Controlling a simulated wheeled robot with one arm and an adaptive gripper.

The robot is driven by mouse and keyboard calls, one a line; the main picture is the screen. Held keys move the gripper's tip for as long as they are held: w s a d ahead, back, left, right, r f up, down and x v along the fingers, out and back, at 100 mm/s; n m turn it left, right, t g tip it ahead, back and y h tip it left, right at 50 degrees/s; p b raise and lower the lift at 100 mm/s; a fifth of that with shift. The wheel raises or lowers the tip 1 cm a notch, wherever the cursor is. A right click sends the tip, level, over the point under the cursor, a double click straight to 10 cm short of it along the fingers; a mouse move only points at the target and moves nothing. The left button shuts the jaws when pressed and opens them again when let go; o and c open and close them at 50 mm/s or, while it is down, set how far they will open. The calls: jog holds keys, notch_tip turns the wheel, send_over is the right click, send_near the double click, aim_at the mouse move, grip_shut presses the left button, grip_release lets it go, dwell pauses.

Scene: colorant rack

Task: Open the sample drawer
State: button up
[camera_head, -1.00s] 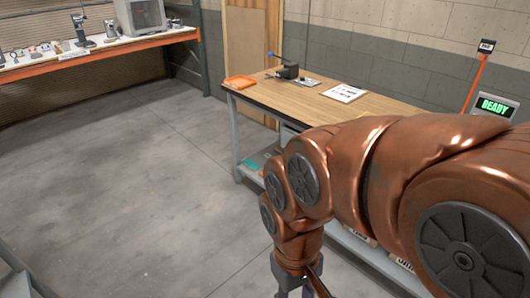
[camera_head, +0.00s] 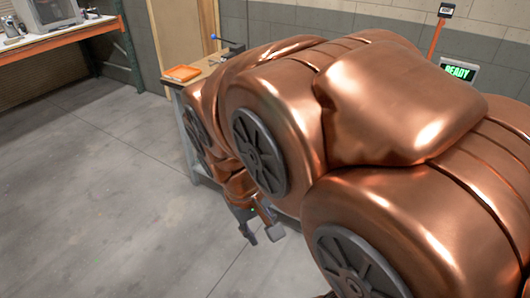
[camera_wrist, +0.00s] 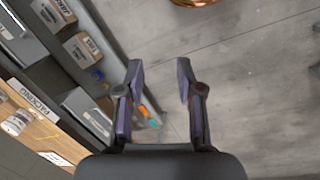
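My gripper (camera_wrist: 160,78) is open and empty in the wrist view, its two fingers apart over bare floor. It also shows in the head view (camera_head: 262,232), below my arm and in front of the workbench. A grey box-like part with a white label (camera_wrist: 90,115) shows in the wrist view beside the bench's PACKING edge (camera_wrist: 33,97), left of my fingers and apart from them. I cannot tell whether it is the sample drawer. No handle is clear. In the head view my arm hides most of the bench.
The wooden bench top (camera_head: 208,64) holds an orange tray (camera_head: 183,73). Labelled boxes (camera_wrist: 80,48) sit on the bench's lower shelf. A green READY display (camera_head: 458,72) stands behind my arm. An orange-framed shelf (camera_head: 60,45) stands at the far left. The floor (camera_head: 90,190) is clear.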

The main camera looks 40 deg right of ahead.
jog(key=w+d+f+h+b, duration=0.35)
jog(key=w+d+b, duration=0.3)
jog(key=d, duration=0.35)
jog(key=w+d+f+m+h+b, duration=0.1)
jog(key=w+d+f+h+b, duration=0.1)
jog(key=w+d+h+b, duration=0.5)
jog(key=w+d+f+b, duration=0.3)
jog(key=w+d+b, duration=0.4)
jog(key=d, duration=0.7)
jog(key=w+d+f+n+t+h+b, duration=0.1)
jog(key=w+d+f+n+t+b, duration=0.2)
jog(key=w+f+b, duration=0.55)
jog(key=w+d+f+n+t+h+b, duration=0.2)
jog(key=w+d+f+n+t+b, duration=0.15)
jog(key=w+f, duration=0.95)
jog(key=shift+m+g+y, duration=0.25)
jog(key=shift+g, duration=0.2)
jog(key=shift+b+x, duration=0.5)
jog(key=shift+x, duration=3.45)
jog(key=shift+c, duration=0.3)
grip_shut()
